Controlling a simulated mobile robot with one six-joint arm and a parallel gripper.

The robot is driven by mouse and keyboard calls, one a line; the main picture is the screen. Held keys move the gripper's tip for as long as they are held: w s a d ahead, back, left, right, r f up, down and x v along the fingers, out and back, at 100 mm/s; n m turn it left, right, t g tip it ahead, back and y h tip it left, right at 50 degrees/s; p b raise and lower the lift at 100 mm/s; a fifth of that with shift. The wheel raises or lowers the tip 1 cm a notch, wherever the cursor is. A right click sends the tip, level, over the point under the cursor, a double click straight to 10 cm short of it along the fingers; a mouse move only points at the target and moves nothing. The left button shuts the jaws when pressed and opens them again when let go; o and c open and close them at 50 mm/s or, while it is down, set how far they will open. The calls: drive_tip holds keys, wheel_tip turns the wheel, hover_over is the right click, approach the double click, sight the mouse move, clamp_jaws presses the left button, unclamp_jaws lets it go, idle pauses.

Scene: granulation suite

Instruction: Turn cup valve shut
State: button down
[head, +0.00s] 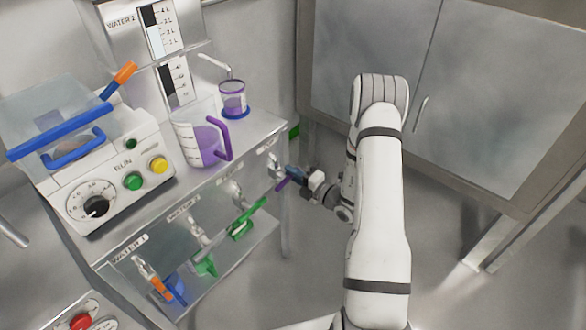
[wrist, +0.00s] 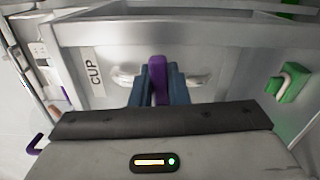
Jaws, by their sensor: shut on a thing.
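The cup valve has a purple lever handle (wrist: 158,75), beside the label "CUP" (wrist: 93,73) on the metal panel. In the wrist view the blue fingers of my gripper (wrist: 158,88) stand on both sides of the purple handle and are shut on it. In the head view my gripper (head: 294,175) is at the right end of the valve row, and a bit of the purple handle (head: 282,185) shows beside it. A small cup of purple liquid (head: 233,97) stands on the shelf above, under a thin spout. The valve body is partly hidden by the fingers.
A jug with purple liquid (head: 200,140) stands near the shelf's front edge. Left along the panel are valves with a green handle (head: 250,216) and an orange handle (head: 159,286). A control box (head: 110,175) is at left. Grey cabinets (head: 480,90) stand behind my arm.

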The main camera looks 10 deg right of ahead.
drive_tip(key=shift+m, duration=0.5)
drive_tip(key=shift+f, duration=0.1)
drive_tip(key=c, duration=1.4)
unclamp_jaws()
drive_tip(key=p+v, duration=0.1)
drive_tip(key=v, duration=0.6)
drive_tip(key=shift+s+d, duration=0.25)
drive_tip(key=shift+d, duration=0.05)
